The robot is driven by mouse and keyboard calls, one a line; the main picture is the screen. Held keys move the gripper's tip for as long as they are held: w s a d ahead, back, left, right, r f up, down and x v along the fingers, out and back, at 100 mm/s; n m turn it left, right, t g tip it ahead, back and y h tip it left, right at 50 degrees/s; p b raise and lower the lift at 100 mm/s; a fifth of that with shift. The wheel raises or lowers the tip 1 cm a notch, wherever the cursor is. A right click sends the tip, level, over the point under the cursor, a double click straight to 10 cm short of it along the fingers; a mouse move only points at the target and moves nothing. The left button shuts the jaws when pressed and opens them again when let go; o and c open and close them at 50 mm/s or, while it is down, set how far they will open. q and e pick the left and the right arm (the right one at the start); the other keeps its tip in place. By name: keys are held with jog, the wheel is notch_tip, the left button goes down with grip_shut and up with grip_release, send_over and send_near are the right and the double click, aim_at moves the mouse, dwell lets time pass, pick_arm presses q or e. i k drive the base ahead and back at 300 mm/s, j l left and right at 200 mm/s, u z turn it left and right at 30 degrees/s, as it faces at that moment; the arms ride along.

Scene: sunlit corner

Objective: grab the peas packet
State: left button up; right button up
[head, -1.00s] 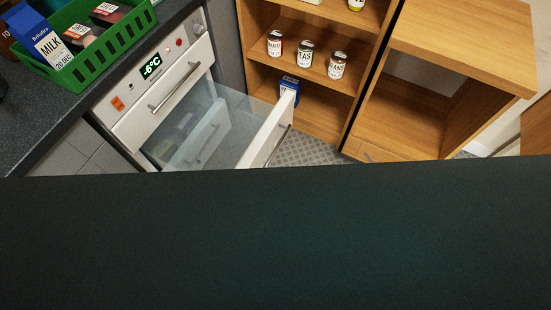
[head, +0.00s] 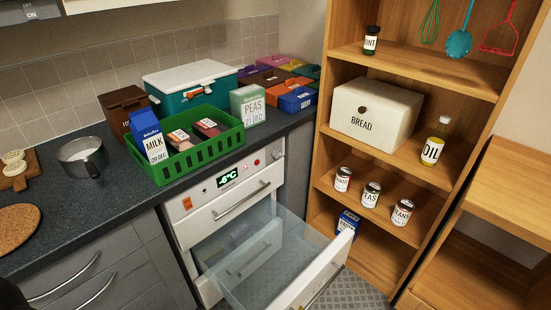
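The peas packet (head: 248,104) is a pale green box marked PEAS. It stands upright on the dark counter, just right of the green basket (head: 200,144) and in front of several coloured boxes. Neither of my grippers can be made out in the head view. A dark shape at the bottom left corner is too cut off to identify.
The freezer below the counter has a drawer (head: 314,281) pulled out into the floor space. The green basket holds a milk carton (head: 149,136) and dark packs. A teal cooler box (head: 190,88) stands behind it. A metal pot (head: 82,157) stands left on the counter.

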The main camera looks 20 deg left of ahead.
aim_at(247, 102)
jog(key=i+l+u, duration=0.3)
jog(key=i+l, duration=0.85)
jog(key=l, duration=0.1)
